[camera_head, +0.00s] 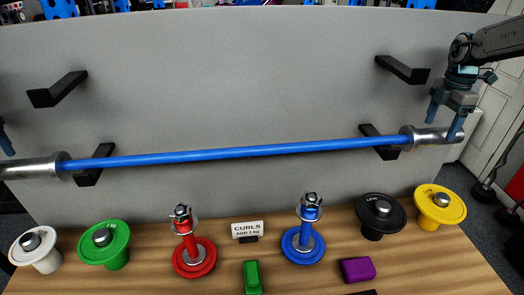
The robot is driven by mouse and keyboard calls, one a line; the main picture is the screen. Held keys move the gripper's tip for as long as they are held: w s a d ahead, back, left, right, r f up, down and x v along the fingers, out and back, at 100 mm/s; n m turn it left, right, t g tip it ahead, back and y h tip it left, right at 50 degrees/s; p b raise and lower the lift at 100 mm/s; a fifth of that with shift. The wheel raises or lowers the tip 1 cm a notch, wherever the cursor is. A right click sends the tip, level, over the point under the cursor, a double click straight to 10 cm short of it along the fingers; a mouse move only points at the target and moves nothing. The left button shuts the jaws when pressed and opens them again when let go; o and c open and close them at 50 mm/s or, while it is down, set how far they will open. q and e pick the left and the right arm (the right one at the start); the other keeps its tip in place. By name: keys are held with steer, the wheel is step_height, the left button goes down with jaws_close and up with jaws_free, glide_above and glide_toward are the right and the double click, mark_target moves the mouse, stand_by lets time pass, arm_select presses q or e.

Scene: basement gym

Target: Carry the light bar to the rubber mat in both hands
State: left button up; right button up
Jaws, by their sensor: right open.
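The light bar (240,153) has a blue shaft and silver end sleeves. It lies across the two lower black wall hooks, and its right end is a little higher in the picture. My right gripper (444,122) is open above the bar's right sleeve (425,137). Its blue fingers point down and reach the sleeve's height in the picture; I cannot tell whether they touch it. Only a blue fingertip of my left gripper (5,140) shows at the left edge, above the left sleeve (30,168). I cannot make out the rubber mat.
Two upper black hooks (58,89) (402,69) on the grey panel are empty. On the wooden shelf (140,265) below stand white, green, black and yellow weights, red and blue spindles, a "CURLS" sign (247,229), and green and purple blocks. A white door (490,110) is at right.

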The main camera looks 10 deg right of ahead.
mark_target(4, 169)
arm_select(q)
steer(key=shift+s+f, duration=0.1)
steer(key=shift+f, duration=2.05)
arm_select(e)
steer(key=shift+s+f, duration=0.1)
steer(key=shift+f, duration=2.05)
arm_select(q)
jaws_close()
arm_select(e)
jaws_close()
arm_select(q)
steer(key=shift+r, duration=0.2)
arm_select(e)
steer(key=shift+r, duration=0.2)
